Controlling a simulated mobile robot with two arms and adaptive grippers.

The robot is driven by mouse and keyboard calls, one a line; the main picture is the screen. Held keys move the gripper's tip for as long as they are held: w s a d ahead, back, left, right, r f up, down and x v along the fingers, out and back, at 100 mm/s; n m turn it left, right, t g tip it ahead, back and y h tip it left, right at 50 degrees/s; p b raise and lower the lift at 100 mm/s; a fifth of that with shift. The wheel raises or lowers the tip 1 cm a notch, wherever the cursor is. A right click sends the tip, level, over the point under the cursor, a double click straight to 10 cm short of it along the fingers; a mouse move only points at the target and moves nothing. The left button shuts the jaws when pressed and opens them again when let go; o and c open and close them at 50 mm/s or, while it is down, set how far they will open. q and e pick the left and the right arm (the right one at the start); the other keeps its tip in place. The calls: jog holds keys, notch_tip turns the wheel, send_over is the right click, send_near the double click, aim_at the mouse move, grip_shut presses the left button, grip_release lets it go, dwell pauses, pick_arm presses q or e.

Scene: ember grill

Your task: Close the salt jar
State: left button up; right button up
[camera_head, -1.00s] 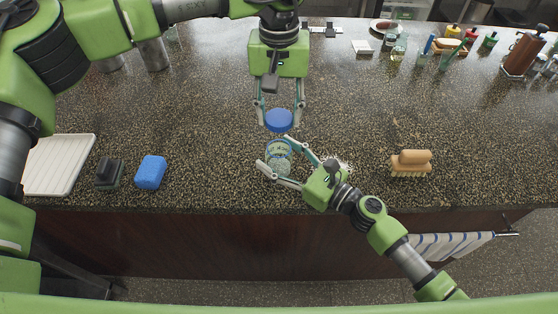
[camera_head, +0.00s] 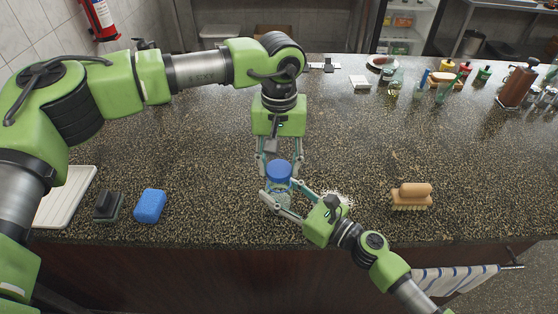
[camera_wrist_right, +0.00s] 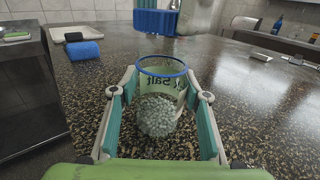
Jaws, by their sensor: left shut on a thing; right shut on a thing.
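The salt jar (camera_head: 283,199) is clear glass with a blue rim and stands upright near the counter's front edge. My right gripper (camera_head: 279,196) is shut around its body; in the right wrist view the jar (camera_wrist_right: 157,115) shows white grains and "Salt" lettering between the fingers. The round blue lid (camera_head: 279,171) is held by my left gripper (camera_head: 279,166), which comes down from behind. In the right wrist view the lid (camera_wrist_right: 155,22) is above and beyond the jar's open rim, with a visible gap.
A blue sponge (camera_head: 150,206), a dark scrubber (camera_head: 108,206) and a white tray (camera_head: 66,202) lie to the left. A wooden brush (camera_head: 411,197) lies to the right. White grains are scattered beside the jar. Bottles stand at the back right.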

aim_at(279, 168)
pick_arm(q)
jog(key=shift+f, duration=0.9)
jog(key=shift+f, duration=0.6)
dwell(0.3)
jog(key=m, duration=1)
jog(key=o, duration=0.7)
